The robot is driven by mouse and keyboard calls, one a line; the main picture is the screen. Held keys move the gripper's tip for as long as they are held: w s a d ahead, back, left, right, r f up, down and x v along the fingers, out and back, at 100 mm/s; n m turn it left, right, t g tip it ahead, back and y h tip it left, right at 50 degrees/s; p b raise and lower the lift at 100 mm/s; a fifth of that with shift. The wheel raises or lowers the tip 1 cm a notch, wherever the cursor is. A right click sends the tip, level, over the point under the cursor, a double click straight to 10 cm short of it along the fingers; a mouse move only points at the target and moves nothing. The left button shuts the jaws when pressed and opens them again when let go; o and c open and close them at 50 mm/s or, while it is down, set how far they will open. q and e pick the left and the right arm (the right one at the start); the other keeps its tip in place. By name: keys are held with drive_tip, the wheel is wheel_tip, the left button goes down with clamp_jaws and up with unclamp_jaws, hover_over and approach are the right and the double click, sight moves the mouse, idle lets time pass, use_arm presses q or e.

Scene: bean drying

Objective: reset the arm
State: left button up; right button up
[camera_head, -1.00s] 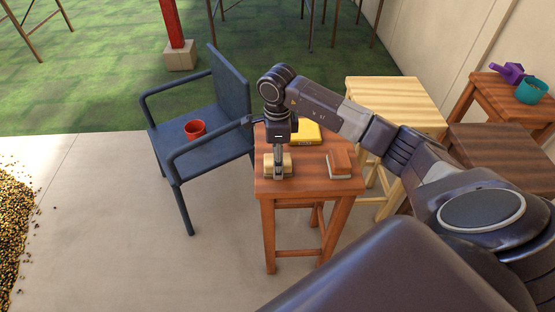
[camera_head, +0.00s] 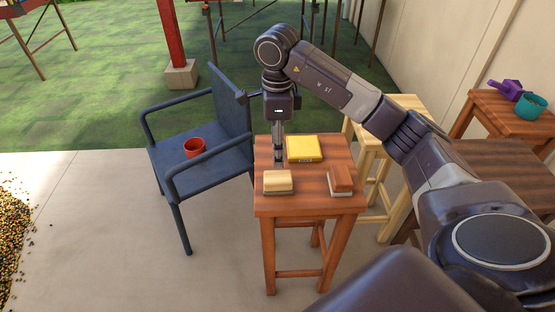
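My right arm comes in from the right, and its gripper (camera_head: 278,160) points down over the back left part of the reddish wooden stool (camera_head: 308,208). The gripper is seen edge-on, so I cannot tell how far its fingers are apart. It stands behind a cream-and-brown block (camera_head: 278,181), apart from it, and left of a yellow box (camera_head: 304,148). A red-brown block with a pale base (camera_head: 341,181) lies at the stool's right. My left gripper is not in view.
A dark blue armchair (camera_head: 205,150) with a red cup (camera_head: 194,147) on its seat stands left of the stool. A pale wooden stool (camera_head: 405,103) stands behind. At right, a table (camera_head: 492,108) bears a purple thing (camera_head: 507,90) and a teal pot (camera_head: 531,105). Beans (camera_head: 12,235) lie at far left.

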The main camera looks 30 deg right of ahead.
drive_tip(key=shift+r, duration=0.25)
idle(0.3)
